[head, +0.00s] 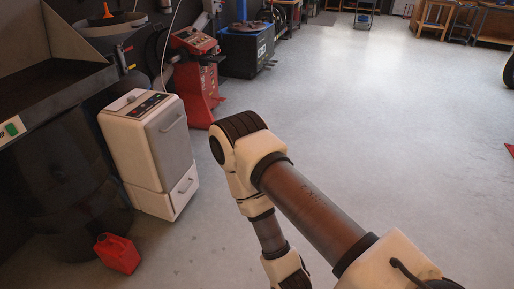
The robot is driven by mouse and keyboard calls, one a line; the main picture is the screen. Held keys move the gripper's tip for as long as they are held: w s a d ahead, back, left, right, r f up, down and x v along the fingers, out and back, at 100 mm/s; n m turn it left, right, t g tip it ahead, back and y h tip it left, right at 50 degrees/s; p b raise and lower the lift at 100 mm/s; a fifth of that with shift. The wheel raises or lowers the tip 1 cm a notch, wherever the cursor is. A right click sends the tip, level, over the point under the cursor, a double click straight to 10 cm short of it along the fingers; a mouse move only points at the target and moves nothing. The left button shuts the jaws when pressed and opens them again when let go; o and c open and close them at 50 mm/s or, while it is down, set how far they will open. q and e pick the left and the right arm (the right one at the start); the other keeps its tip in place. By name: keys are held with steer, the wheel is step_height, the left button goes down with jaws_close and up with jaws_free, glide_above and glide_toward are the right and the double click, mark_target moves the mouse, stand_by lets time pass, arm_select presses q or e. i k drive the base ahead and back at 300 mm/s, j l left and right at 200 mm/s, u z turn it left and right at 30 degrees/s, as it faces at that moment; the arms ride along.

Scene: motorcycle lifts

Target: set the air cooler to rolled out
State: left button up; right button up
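The air cooler (150,150) is most likely the cream box-shaped unit on the left. It has a dark control panel on its sloped top, a front panel with a handle, and a smaller lower panel with a handle. It stands upright on the floor close to the dark equipment along the wall. One of my arms comes in from the lower right, bends in the middle of the picture and runs down out of the bottom edge. Its gripper is out of the picture. My other arm and gripper are not in view. No gripper is seen touching the cooler.
A red jerrycan (117,254) stands on the floor in front of the cooler's left side. A dark sink-like bench (50,75) is at left. A red machine (196,75) and a dark blue-labelled unit (246,50) stand behind. The grey floor (400,130) to the right is largely clear.

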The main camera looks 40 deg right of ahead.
mark_target(150, 149)
steer(key=z, duration=0.6)
steer(key=i+u, duration=0.15)
steer(key=i, duration=0.5)
steer(key=i+l+u, duration=0.15)
steer(key=i, duration=0.5)
steer(key=i+l+u, duration=0.15)
steer(key=i, duration=0.5)
